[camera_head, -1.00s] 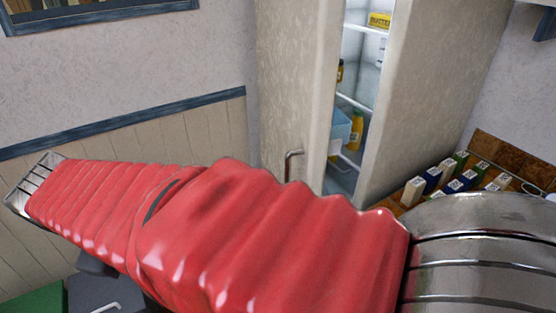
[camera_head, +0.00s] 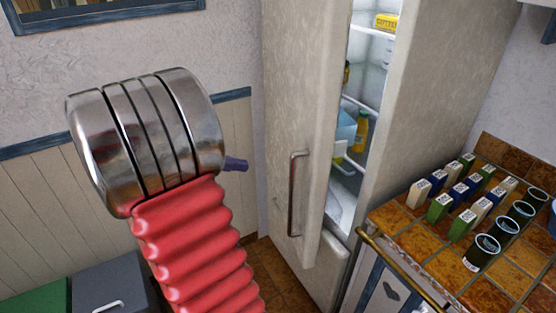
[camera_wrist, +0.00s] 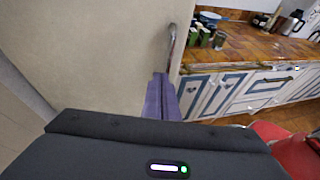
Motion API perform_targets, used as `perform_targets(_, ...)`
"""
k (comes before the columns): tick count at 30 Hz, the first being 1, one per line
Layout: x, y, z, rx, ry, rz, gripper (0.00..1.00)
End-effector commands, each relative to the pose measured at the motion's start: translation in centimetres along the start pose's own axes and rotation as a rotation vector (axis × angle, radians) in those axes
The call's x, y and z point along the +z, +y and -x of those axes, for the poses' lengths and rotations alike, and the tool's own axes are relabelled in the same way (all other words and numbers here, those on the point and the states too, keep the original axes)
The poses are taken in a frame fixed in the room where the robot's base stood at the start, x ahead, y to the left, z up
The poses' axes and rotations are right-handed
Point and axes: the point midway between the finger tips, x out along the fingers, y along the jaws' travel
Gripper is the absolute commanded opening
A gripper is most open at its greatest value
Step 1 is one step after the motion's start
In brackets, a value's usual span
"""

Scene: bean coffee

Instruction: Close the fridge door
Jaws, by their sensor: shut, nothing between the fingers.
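The fridge door (camera_head: 300,95) is pale and stands partly open, with a gap through which lit shelves show. Its metal bar handle (camera_head: 293,195) runs upright near the door's free edge. My gripper (camera_head: 236,164) shows only as a small purple tip past my arm, left of the handle. In the wrist view, my gripper (camera_wrist: 162,98) has its purple fingers together and empty, pointing toward the outer face of the door (camera_wrist: 100,55). The tips appear just below the visible handle (camera_wrist: 171,42); whether they touch the door I cannot tell.
Right of the fridge body (camera_head: 435,90), a tiled counter (camera_head: 395,215) holds several cartons (camera_head: 440,207) and dark cups (camera_head: 481,252). A brass rail (camera_head: 400,268) runs along its front. A grey bin (camera_head: 110,285) stands at lower left.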

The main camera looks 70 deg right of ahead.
Motion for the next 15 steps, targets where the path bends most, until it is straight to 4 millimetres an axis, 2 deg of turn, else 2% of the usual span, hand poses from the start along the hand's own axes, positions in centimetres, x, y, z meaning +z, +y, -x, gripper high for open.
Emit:
perform_targets(4,0.45,0.88,-0.91,-0.021,-0.054,0.033,0.0)
perform_targets(15,0.56,0.95,-1.04,-0.022,-0.06,0.037,0.0)
